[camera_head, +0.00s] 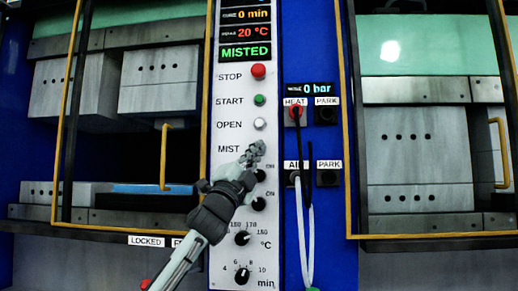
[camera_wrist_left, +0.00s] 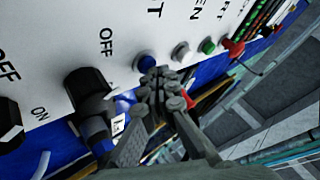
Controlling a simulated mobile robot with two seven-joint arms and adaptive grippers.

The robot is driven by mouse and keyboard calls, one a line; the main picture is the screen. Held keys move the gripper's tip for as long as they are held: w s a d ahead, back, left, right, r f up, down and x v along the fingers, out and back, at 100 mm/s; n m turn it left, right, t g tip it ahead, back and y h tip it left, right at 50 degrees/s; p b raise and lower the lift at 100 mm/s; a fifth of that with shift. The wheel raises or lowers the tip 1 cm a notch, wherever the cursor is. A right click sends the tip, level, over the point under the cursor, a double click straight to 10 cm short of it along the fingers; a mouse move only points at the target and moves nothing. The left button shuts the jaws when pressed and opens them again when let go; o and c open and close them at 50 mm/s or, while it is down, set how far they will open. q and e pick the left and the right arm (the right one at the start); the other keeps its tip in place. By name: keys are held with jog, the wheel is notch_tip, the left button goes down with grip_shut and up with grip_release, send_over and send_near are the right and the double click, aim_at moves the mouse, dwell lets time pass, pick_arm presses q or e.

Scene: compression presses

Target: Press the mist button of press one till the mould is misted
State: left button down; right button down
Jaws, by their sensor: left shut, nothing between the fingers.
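The white control panel (camera_head: 228,180) of the press on the left has a MIST label with its button hidden behind my left gripper (camera_head: 256,152) in the head view. In the left wrist view a blue button (camera_wrist_left: 146,62) shows right beside the tips of my left gripper (camera_wrist_left: 160,76). The gripper is shut and empty; I cannot tell whether the tips touch the button. The green display (camera_head: 246,53) at the top of the panel reads MISTED. The left press's mould blocks (camera_head: 87,88) stand apart, upper above lower. My right gripper is not in view.
Above the gripper are the white OPEN button (camera_head: 259,124), green START button (camera_head: 259,100) and red STOP button (camera_head: 258,71). Black knobs (camera_head: 242,238) sit below it. Hoses (camera_head: 303,220) hang to the right. Another press (camera_head: 418,150) stands at the right.

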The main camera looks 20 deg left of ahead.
pick_arm(q)
jog(key=shift+s+d, duration=0.2)
jog(key=shift+s, duration=0.65)
jog(key=shift+f, duration=0.1)
jog(key=s, duration=0.2)
jog(key=s+d, duration=0.1)
jog(key=s, duration=0.2)
jog(key=shift+d, duration=0.1)
dwell(0.6)
